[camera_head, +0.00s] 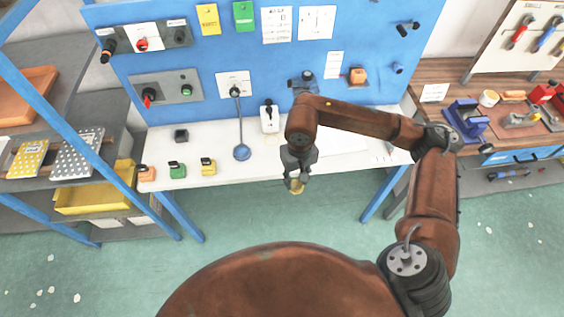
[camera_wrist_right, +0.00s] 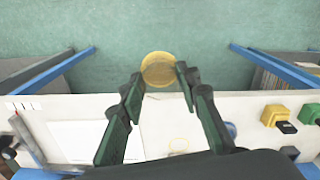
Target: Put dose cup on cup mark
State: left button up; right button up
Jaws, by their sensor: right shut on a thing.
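The dose cup (camera_wrist_right: 158,69) is a small round amber-yellow cup. In the right wrist view it sits between the fingertips of my right gripper (camera_wrist_right: 160,84). In the head view my right gripper (camera_head: 296,178) points down and is shut on the cup (camera_head: 297,188), which appears in front of the bench's front edge, over the green floor. A faint yellow ring, which looks like the cup mark (camera_wrist_right: 179,145), lies on the white bench top in the wrist view. My left gripper is not in view.
The white bench (camera_head: 222,178) stands against a blue panel (camera_head: 277,60) with switches and papers. Orange, green and yellow blocks (camera_head: 177,170) line its left front edge. A blue round-ended lever (camera_head: 242,152) hangs over its middle. A white paper (camera_wrist_right: 82,141) lies near the ring.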

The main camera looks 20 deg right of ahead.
aim_at(273, 140)
jog(key=z, duration=0.05)
jog(key=k, duration=0.4)
jog(key=u, duration=1.1)
jog(key=i, duration=1.4)
jog(key=z, duration=0.8)
jog(key=i, duration=0.7)
jog(key=z, duration=0.85)
